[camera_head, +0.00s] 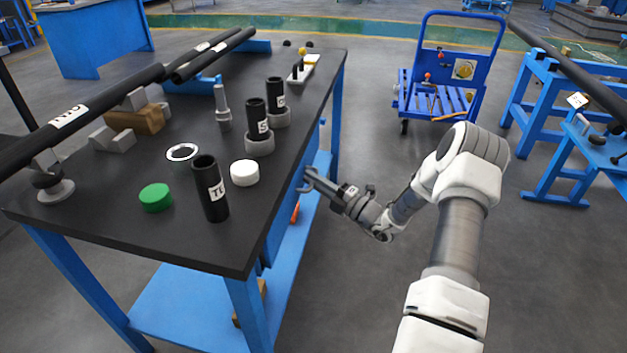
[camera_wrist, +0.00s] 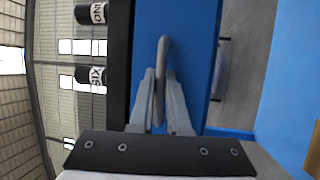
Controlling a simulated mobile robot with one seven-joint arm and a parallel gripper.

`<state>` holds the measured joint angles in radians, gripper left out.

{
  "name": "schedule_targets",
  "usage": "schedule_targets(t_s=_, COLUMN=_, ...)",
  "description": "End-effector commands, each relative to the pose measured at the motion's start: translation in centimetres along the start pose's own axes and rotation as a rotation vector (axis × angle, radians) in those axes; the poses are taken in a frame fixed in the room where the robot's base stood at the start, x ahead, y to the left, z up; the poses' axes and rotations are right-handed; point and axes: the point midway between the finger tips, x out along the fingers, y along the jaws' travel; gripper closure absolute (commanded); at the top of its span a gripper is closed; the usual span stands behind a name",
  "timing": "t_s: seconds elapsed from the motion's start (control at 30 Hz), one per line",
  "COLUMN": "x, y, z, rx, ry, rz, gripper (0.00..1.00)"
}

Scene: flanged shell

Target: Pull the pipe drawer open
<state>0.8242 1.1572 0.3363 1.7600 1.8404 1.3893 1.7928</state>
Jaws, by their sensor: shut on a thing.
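The blue drawer front (camera_wrist: 183,30) fills the middle of the wrist view, and in the head view it lies under the right edge of the black tabletop, seen edge-on. A grey handle (camera_wrist: 163,52) stands out from it. My gripper (camera_wrist: 160,88) is shut on this handle, one finger on each side. In the head view my gripper (camera_head: 308,180) reaches the table's right side from the right. The drawer looks flush with the table, though the steep angle makes this hard to tell. The drawer's inside is hidden.
The black tabletop (camera_head: 120,212) carries black pipes, including a lettered upright pipe (camera_head: 210,195) near the edge, a green cap (camera_head: 156,197) and a white cap (camera_head: 245,172). A blue cart (camera_head: 440,95) stands at the back right. The floor right of the table is clear around my arm.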

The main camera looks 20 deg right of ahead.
Motion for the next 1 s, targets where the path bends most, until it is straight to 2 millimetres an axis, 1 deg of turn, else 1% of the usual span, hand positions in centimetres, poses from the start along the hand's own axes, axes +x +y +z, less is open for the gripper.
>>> schedule_targets(t_s=0.77, x=-0.1, y=0.0, z=0.0, rx=0.001, ry=0.001, rz=-0.001, gripper=1.0)
schedule_targets(t_s=0.87, x=-0.5, y=0.1, z=0.1, rx=0.001, ry=0.0, rz=-0.001, gripper=1.0)
schedule_targets(t_s=1.0, x=-1.9, y=0.5, z=0.8, rx=0.001, ry=-0.003, rz=-0.002, gripper=1.0)
